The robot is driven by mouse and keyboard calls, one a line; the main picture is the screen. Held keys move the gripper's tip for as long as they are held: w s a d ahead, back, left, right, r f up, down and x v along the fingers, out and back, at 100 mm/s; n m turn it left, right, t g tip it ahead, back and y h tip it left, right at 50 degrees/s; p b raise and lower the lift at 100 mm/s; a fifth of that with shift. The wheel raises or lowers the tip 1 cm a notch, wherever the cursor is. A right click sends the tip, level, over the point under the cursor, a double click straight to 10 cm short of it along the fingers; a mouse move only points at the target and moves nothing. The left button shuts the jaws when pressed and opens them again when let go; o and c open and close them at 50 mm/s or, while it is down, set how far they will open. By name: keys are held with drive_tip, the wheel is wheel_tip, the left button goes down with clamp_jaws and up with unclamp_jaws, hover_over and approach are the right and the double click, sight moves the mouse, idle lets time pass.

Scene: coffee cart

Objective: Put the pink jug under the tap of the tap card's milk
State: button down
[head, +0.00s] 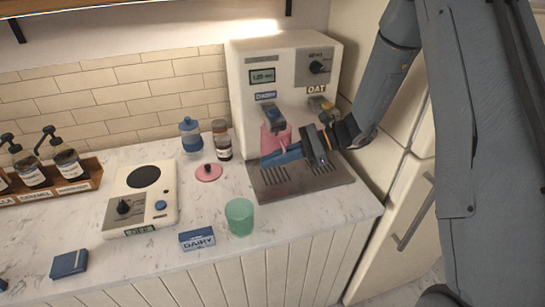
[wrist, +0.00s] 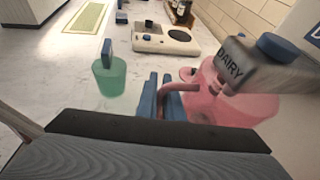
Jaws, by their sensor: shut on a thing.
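The pink jug (head: 272,140) is at the milk machine, below the left tap (head: 270,118), whose blue label seems to read DAIRY. In the wrist view the jug (wrist: 228,106) is partly hidden by the tap block (wrist: 250,66) marked DAIRY above it. My gripper (head: 290,156) is shut on the jug's handle (wrist: 181,88), with its blue fingers (wrist: 160,97) beside the jug. I cannot tell whether the jug touches the drip tray (head: 310,181). The blue tap card (head: 198,239) on the counter reads DAIRY. The right tap (head: 322,108) is labelled OAT.
A green cup (head: 240,217) stands in front of the tray. A pink lid (head: 208,173), a blue jug (head: 190,135) and a dark bottle (head: 221,140) stand left of the machine.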

drive_tip(key=shift+a+f+b, duration=0.1)
drive_tip(key=shift+f+b, duration=1.9)
drive_tip(key=shift+f, duration=1.3)
drive_tip(key=shift+f+b, duration=0.35)
drive_tip(key=shift+f, duration=0.2)
drive_tip(key=c, duration=1.8)
unclamp_jaws()
